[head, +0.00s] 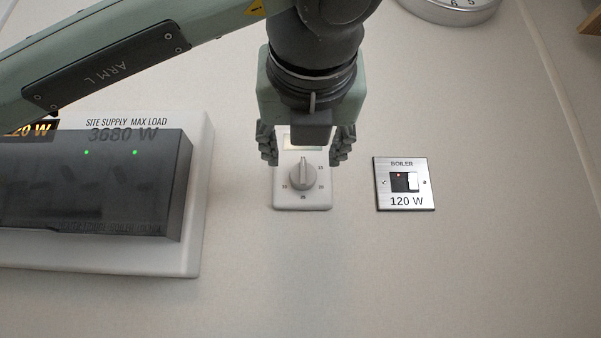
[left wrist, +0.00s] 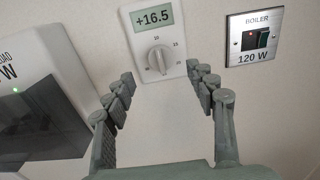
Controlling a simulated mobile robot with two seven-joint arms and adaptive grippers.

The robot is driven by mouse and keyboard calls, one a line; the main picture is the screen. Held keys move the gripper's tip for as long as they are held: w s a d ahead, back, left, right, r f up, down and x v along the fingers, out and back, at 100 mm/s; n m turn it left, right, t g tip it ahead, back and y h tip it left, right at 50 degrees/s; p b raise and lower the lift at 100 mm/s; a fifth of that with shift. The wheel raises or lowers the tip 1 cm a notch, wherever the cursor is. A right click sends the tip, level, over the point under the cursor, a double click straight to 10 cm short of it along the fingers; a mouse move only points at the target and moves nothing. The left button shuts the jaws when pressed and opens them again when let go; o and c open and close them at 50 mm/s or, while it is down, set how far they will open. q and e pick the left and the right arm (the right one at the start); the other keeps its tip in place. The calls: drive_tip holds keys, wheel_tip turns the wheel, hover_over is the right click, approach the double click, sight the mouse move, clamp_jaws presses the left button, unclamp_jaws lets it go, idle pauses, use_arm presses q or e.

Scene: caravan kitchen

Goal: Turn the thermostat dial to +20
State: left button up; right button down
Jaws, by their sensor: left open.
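The thermostat is a white wall plate (head: 287,203) with a round grey-white dial (head: 303,175) that has a raised grip bar. In the left wrist view its display (left wrist: 152,20) reads +16.5, and the dial (left wrist: 160,59) sits below it, its bar close to upright. Marks around the dial include 10 and 15. My left gripper (head: 306,150) is open in front of the plate. In the left wrist view its two fingers (left wrist: 167,85) stand apart to either side below the dial, and nothing is between them. In the head view the gripper hides part of the display. My right gripper is not in view.
A boiler switch plate (head: 404,201) marked 120 W is on the wall to the right. A supply box (head: 95,190) with a dark cover and green lights juts out on the left. A round clock (head: 450,10) shows at the top. The wall below is clear.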

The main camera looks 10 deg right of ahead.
sight(303, 172)
use_arm(q)
drive_tip(key=w, duration=0.3)
drive_tip(key=w+d+p, duration=0.1)
drive_tip(key=w, duration=0.2)
drive_tip(key=shift+d, duration=0.1)
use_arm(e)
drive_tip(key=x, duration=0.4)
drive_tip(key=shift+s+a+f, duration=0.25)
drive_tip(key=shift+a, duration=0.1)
use_arm(q)
drive_tip(key=shift+c, duration=0.6)
drive_tip(key=c, duration=1)
drive_tip(key=shift+f, duration=0.1)
drive_tip(key=shift+c, duration=0.2)
